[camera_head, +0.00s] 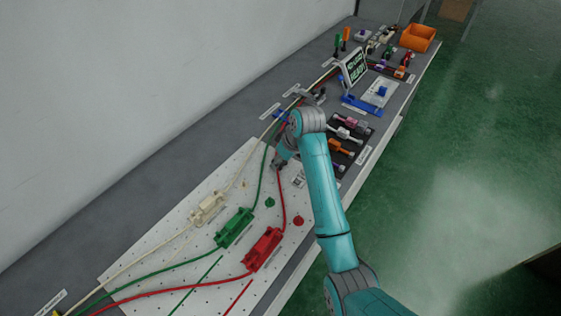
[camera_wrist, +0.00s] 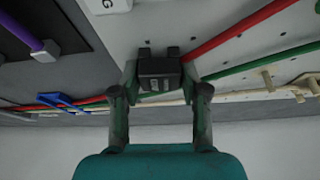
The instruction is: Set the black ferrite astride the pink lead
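The black ferrite (camera_wrist: 160,72), a small block with a pale label, sits between the two fingertips of my gripper (camera_wrist: 160,78) in the wrist view. The fingers close on its sides and hold it. In the head view my gripper (camera_head: 279,163) is over the white pegboard, beside the upper part of the red lead (camera_head: 283,195); the ferrite is too small to make out there. The leads on the board look cream, green (camera_head: 260,185) and red; none looks clearly pink. In the wrist view the red lead (camera_wrist: 240,28) runs close to the ferrite's right, apparently not inside it.
Red (camera_head: 262,249), green (camera_head: 235,227) and cream (camera_head: 208,208) holders stand on the pegboard (camera_head: 150,255). A black tray (camera_head: 357,135) with coloured parts lies right of my arm. A sign (camera_head: 355,68) and orange bin (camera_head: 417,37) are farther back.

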